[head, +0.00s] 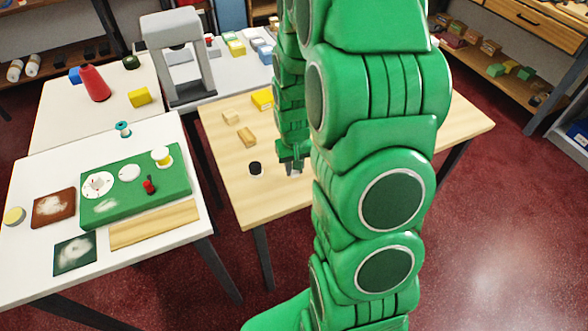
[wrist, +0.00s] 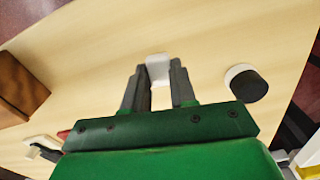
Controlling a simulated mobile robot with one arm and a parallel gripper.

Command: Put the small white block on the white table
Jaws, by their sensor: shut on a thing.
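My gripper (head: 293,168) is over the wooden table (head: 285,203), with its fingers pointing down. In the wrist view its two dark fingers (wrist: 158,85) are shut on the small white block (wrist: 158,67), which sits at the fingertips. In the head view the block is mostly hidden by the gripper. I cannot tell whether it touches the wood. A white table (head: 30,185) stands at the front left, apart from the gripper. Another white-topped table (head: 60,115) stands behind it.
A black cylinder (head: 255,168) stands left of my gripper; it also shows in the wrist view (wrist: 248,84). Wooden blocks (head: 246,137) and a yellow block (head: 262,99) lie farther back. The front-left table carries a green board (head: 120,205), a wooden strip (head: 155,224) and dark swatches (head: 75,253).

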